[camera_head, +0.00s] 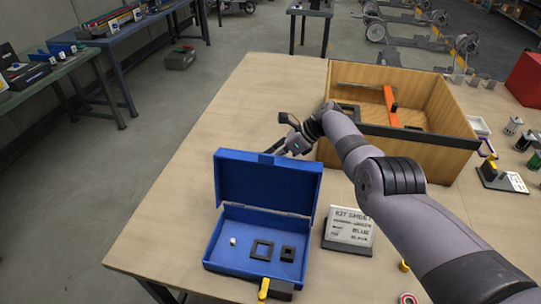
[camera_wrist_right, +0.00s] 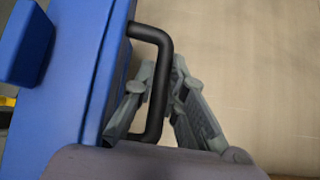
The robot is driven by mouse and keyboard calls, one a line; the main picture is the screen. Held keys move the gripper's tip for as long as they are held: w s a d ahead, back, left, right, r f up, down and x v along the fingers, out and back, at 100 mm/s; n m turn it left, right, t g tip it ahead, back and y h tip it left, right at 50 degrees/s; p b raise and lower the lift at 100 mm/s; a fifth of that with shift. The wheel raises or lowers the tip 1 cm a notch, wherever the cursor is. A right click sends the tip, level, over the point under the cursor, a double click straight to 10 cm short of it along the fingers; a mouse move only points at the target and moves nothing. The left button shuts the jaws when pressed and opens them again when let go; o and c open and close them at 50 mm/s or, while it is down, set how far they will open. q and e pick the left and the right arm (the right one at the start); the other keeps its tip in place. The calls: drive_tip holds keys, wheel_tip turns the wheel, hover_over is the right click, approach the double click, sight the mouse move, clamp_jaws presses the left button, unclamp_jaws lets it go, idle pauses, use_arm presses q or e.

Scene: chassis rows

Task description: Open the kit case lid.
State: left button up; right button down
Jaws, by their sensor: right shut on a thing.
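The blue kit case (camera_head: 212,245) stands at the front of the wooden table. Its lid (camera_head: 265,187) is raised, roughly upright, and the inside shows. In the case lie a black square frame (camera_head: 262,249), a smaller dark block (camera_head: 288,254) and a small white piece (camera_head: 233,241). My right gripper (camera_head: 275,150) is behind the lid's top edge. The right wrist view shows its two fingers (camera_wrist_right: 164,85) closed around the black handle (camera_wrist_right: 165,50) on the blue lid (camera_wrist_right: 85,80). My left gripper is out of view.
A wooden crate (camera_head: 455,105) with an orange strip (camera_head: 390,100) stands at the back right, close to my right wrist. A kit sheet card (camera_head: 349,231) stands right of the case. Small items and a red box (camera_head: 526,80) line the right side. The table's left part is clear.

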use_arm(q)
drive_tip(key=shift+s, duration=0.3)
use_arm(e)
drive_tip(key=shift+r, duration=0.15)
drive_tip(key=c, duration=1.6)
unclamp_jaws()
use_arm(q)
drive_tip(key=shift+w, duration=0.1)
use_arm(e)
drive_tip(key=shift+d+r, duration=0.35)
drive_tip(key=shift+d, duration=0.1)
drive_tip(key=v, duration=1.1)
drive_tip(key=shift+f, duration=0.1)
